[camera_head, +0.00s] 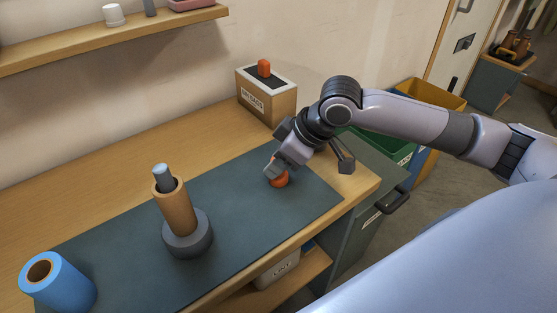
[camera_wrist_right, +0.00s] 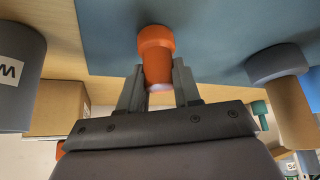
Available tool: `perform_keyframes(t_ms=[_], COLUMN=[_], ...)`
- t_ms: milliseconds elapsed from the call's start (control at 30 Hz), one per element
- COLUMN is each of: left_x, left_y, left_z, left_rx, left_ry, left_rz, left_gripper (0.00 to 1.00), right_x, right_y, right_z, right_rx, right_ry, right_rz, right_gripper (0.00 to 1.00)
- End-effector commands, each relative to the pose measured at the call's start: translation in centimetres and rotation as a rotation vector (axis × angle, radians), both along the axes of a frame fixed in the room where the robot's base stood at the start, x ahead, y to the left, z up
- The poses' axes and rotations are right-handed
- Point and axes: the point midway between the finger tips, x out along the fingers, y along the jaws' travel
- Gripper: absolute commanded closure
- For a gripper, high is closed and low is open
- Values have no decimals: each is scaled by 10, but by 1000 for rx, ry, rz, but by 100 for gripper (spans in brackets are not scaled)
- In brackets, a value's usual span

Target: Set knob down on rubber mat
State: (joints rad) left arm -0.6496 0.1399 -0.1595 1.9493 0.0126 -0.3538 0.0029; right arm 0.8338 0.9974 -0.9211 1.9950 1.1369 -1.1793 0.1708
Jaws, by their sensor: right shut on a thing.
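The orange knob (camera_head: 281,181) is at the tip of my right gripper (camera_head: 273,172), over the right part of the dark rubber mat (camera_head: 240,190). In the wrist view the knob (camera_wrist_right: 156,45) sits between the two fingers of my right gripper (camera_wrist_right: 158,88), its wide end pointing away from the palm. The fingers are shut on its narrower part. The mat (camera_wrist_right: 205,22) fills the area beyond it. I cannot tell whether the knob touches the mat. My left gripper is not in view.
A wooden cylinder in a dark round base (camera_head: 187,240) stands on the mat, left of my gripper. A blue roll (camera_head: 60,285) is at the front left. A labelled box (camera_head: 267,103) with an orange piece on top stands behind. Mat around the knob is clear.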

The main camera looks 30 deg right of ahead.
Motion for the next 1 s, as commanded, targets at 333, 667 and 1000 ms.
perform_keyframes(t_ms=[333,667,1000], left_x=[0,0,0], left_y=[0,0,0], left_z=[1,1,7], left_rx=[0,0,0], left_ry=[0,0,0], left_rz=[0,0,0], left_gripper=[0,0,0], right_x=[0,-2,-30], right_y=[0,-2,-26], right_z=[-2,7,67], right_rx=[0,0,-2], right_ry=[0,-1,-3], right_rz=[0,-1,-2], right_gripper=[42,42,42])
